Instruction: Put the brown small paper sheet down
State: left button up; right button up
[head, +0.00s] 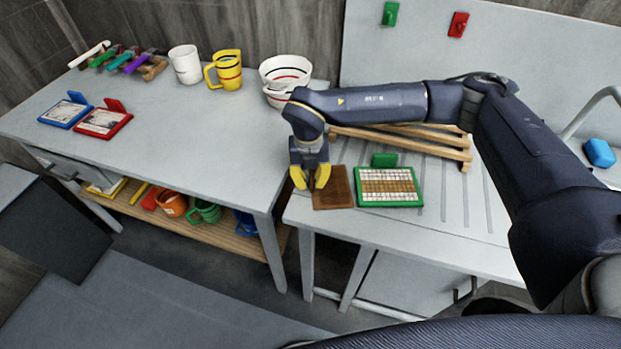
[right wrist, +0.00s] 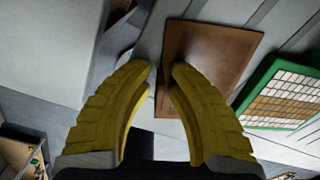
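The small brown paper sheet (head: 335,190) lies flat on the grey ribbed worktop near its front left corner, left of the green-framed mosaic panel (head: 389,187). In the right wrist view, the brown sheet (right wrist: 215,52) is just beyond the fingers, and the mosaic panel (right wrist: 285,95) is at the right. My right gripper (head: 311,185) is at the sheet's left edge, pointing down. In the right wrist view, its yellow fingers (right wrist: 161,68) stand apart with a gap between the tips; the right finger overlaps the sheet. Contact with it is unclear. My left gripper is out of view.
A slatted wooden rack (head: 410,143) stands behind the panel. White bowls (head: 284,75), a yellow mug (head: 228,70) and a white cup (head: 185,65) stand on the left table. A blue block (head: 599,152) is at the far right.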

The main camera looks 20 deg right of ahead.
jog(key=shift+o, duration=0.8)
notch_tip(320, 180, up, 12)
jog(key=shift+a+r, duration=0.15)
jog(key=shift+a, duration=0.05)
dwell(0.3)
